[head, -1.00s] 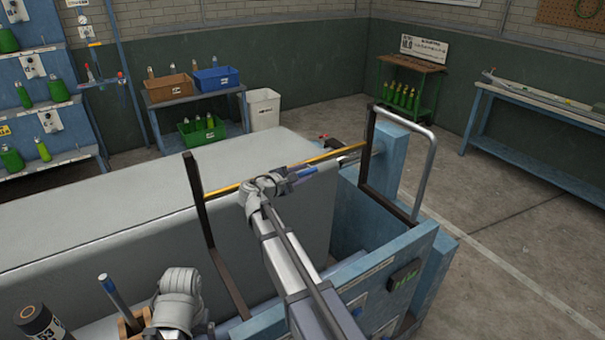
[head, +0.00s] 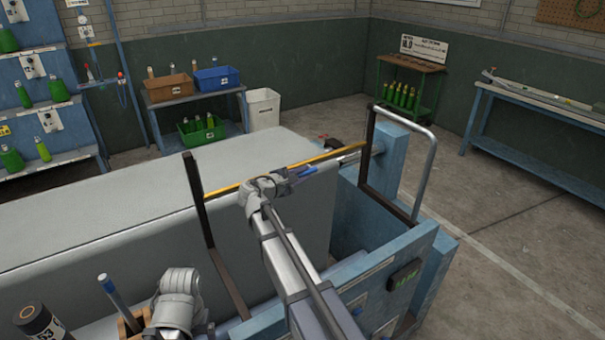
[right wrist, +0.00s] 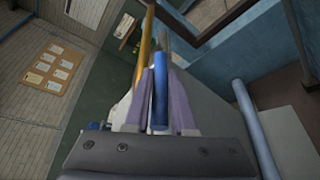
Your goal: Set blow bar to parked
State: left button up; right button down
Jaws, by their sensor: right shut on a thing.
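A long yellow bar (head: 225,190) spans the dark uprights over the large pale grey block. I take the bar with the blue handle (head: 304,171) beside it to be the blow bar, but cannot be sure. My right gripper (head: 290,177) is at this handle. In the right wrist view, my right gripper (right wrist: 160,110) has its two fingers shut on the blue handle (right wrist: 160,100), with the yellow bar (right wrist: 146,45) just beyond. My left arm's wrist shows at the lower left of the head view; its fingers are not visible.
A dark upright (head: 199,200) stands left of the right gripper. A grey tubular rail (head: 427,170) stands to the right.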

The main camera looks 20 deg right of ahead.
jog(key=shift+w+r+n+p, duration=0.2)
jog(key=shift+r+n+p, duration=0.1)
jog(key=shift+r+p, duration=0.1)
dwell(0.4)
jog(key=s+d+r+n+g+p, duration=0.1)
jog(key=s+r+n+g+p, duration=0.4)
jog(key=r+p, duration=0.8)
jog(key=shift+s+n+g+p, duration=0.3)
jog(key=shift+s+n+p, duration=1.35)
jog(key=shift+s, duration=0.2)
jog(key=shift+d+r, duration=0.1)
jog(key=shift+d, duration=0.05)
jog(key=c, duration=0.8)
grip_release()
jog(key=shift+s, duration=0.1)
jog(key=shift+o, duration=0.2)
